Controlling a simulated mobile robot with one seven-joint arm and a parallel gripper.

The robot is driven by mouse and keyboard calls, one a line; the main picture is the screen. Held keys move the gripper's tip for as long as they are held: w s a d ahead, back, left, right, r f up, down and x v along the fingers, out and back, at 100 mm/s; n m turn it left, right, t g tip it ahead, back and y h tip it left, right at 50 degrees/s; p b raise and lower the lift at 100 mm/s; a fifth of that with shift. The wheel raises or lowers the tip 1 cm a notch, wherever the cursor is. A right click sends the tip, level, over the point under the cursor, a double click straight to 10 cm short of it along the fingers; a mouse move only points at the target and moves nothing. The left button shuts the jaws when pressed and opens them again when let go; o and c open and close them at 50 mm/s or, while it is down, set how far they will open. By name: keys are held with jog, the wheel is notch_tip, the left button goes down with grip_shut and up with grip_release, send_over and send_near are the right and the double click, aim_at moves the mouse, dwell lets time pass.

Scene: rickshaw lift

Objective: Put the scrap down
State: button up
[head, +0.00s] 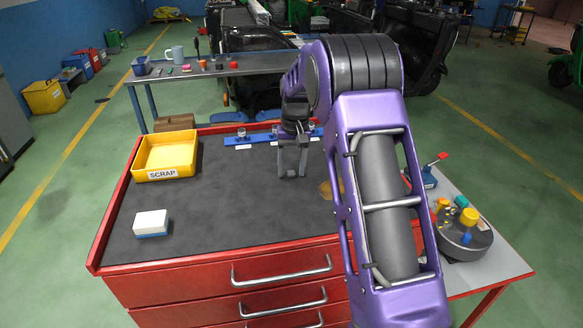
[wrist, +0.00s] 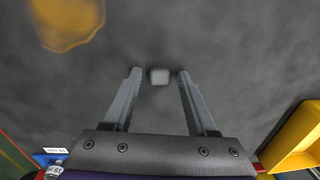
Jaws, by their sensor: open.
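A small light grey piece (wrist: 159,76), which looks like the scrap, lies between my fingertips in the wrist view, with a narrow gap to each finger. It appears to rest on the dark mat; I cannot tell its exact height. In the head view it is not clearly seen. My gripper (head: 291,172) is open, pointing down low over the dark bench top; it also shows in the wrist view (wrist: 158,80). The yellow tray labelled SCRAP (head: 165,173) stands at the back left of the bench, left of my gripper, and its corner shows at the wrist view's lower right (wrist: 299,140).
A white and blue block (head: 151,223) sits at the front left of the red bench (head: 215,265). A blue rail with fittings (head: 240,139) runs along the back edge. A brownish patch (head: 325,190) lies right of my gripper. The mat between tray and gripper is clear.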

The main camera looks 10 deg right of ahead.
aim_at(293, 172)
notch_tip(293, 172, up, 12)
jog(key=p, duration=0.1)
jog(key=shift+d+r, duration=0.15)
jog(key=shift+d, duration=0.15)
